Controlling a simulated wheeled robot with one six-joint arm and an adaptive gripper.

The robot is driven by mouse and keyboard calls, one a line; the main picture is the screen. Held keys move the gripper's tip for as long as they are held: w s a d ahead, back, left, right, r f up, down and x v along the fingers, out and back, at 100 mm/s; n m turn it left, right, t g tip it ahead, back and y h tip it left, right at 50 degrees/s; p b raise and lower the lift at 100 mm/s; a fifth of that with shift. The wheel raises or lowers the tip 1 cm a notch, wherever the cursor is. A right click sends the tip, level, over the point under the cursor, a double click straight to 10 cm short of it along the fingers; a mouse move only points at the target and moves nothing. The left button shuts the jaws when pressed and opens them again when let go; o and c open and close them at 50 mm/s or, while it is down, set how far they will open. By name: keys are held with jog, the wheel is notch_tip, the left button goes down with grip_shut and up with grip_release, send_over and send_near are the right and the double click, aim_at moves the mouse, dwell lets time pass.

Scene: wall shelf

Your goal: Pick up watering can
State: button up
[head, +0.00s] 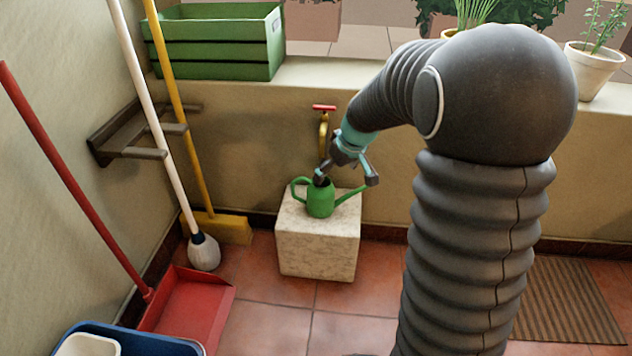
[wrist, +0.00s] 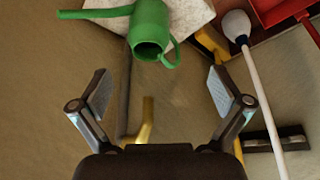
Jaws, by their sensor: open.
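A green watering can (head: 320,200) stands upright on a pale stone block (head: 317,250) below the wall tap, its handle to the left and its spout to the right in the head view. In the wrist view the can (wrist: 150,27) is at the top, its open mouth facing the camera. My gripper (head: 346,174) is close above and beside the can in the head view and overlaps its top. In the wrist view my gripper's fingers (wrist: 160,92) are spread wide with nothing between them, and the can lies beyond their tips.
A brass tap (head: 323,132) with a red handle is on the wall just behind the can. A white-handled brush (head: 203,250), a yellow broom (head: 222,227) and a red dustpan (head: 190,308) stand to the left. A green crate (head: 215,45) sits on the ledge.

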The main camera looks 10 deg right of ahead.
send_near(328, 187)
notch_tip(328, 187, down, 2)
jog(key=shift+n, duration=0.3)
jog(key=x, duration=0.9)
jog(key=shift+w+a+r+b, duration=0.15)
jog(key=shift+w+b, duration=0.2)
jog(key=shift+a+x, duration=0.1)
jog(key=shift+x, duration=1.25)
jog(key=shift+a+x, duration=0.15)
jog(key=shift+x, duration=1.2)
jog(key=shift+w+r, duration=0.15)
jog(key=c, duration=1.5)
jog(key=shift+r, duration=0.1)
